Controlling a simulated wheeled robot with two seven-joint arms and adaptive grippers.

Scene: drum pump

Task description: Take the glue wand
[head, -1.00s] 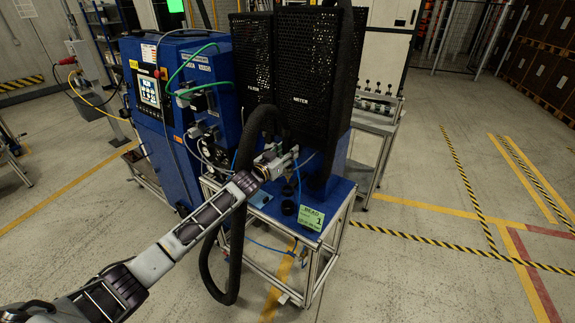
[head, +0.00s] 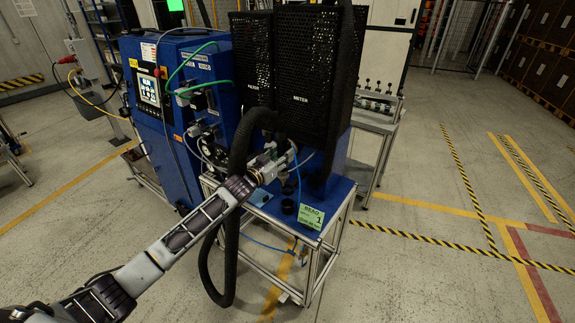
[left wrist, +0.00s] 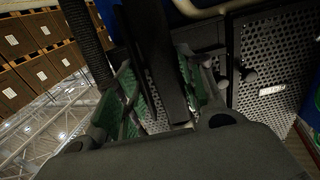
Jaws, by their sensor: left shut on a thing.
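My left gripper (head: 282,150) is over the blue bench top, in front of the black perforated cabinets. In the left wrist view, its green-padded fingers (left wrist: 160,92) are closed around a dark, long body, which looks like the glue wand (left wrist: 166,55). In the head view the wand is mostly hidden by the gripper and hose. A thick black hose (head: 238,150) loops down beside my wrist and below the bench edge. My right gripper is out of view.
The blue bench top (head: 335,200) has an aluminium frame, a green card (head: 311,216) and small black cups (head: 289,206). A blue machine with a screen (head: 149,90) stands at the left. The perforated cabinet marked METER (head: 305,90) rises behind. Floor at the right is open.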

